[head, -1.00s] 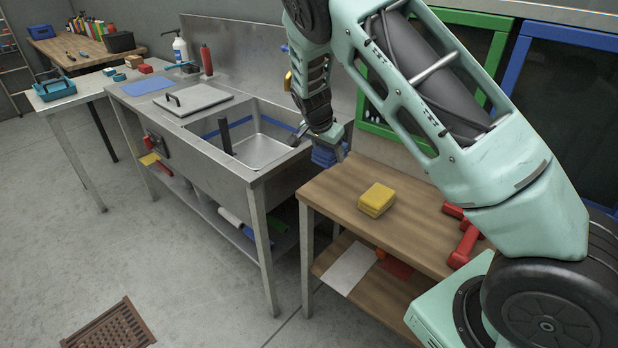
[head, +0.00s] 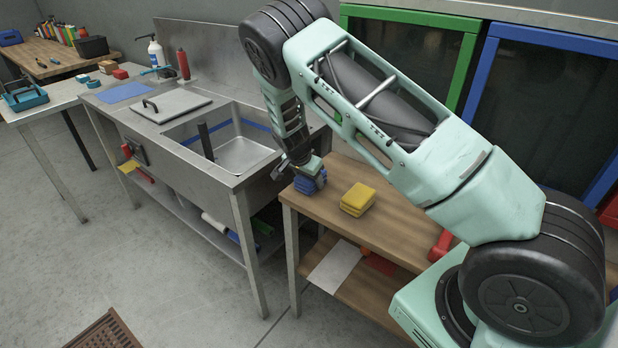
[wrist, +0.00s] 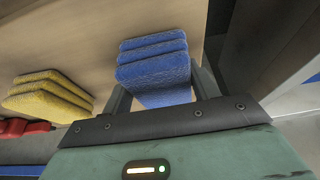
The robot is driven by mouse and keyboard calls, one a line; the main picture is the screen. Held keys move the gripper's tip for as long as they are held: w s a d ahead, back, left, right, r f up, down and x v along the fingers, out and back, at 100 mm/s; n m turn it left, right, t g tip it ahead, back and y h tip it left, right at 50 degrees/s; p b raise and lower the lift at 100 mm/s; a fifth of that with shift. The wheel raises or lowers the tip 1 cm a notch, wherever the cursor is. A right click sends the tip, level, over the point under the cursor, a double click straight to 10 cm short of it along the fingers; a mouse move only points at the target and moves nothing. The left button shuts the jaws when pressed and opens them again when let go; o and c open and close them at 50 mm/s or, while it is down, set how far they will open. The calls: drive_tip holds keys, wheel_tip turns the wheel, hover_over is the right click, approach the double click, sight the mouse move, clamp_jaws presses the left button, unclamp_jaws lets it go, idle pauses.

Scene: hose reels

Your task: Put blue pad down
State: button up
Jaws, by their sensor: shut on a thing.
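The blue pad (head: 310,183) looks like a stack of folded layers. It is at the left end of the wooden table (head: 400,222), beside the yellow pad (head: 357,199). My gripper (head: 309,166) points down and is shut on the blue pad from above. In the wrist view the blue pad (wrist: 153,72) sits between the two fingers (wrist: 160,97), its layers standing out beyond them. The pad is at or very near the tabletop; I cannot tell whether its underside touches. The yellow pad also shows in the wrist view (wrist: 48,95).
A steel sink unit (head: 240,155) stands just left of the table. A red object (head: 441,246) lies to the right on the table. A pale sheet (head: 334,265) is on the lower shelf. The tabletop around the yellow pad is clear.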

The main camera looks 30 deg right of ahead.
drive_tip(key=o, duration=0.9)
drive_tip(key=shift+f, duration=0.1)
drive_tip(key=shift+o, duration=0.2)
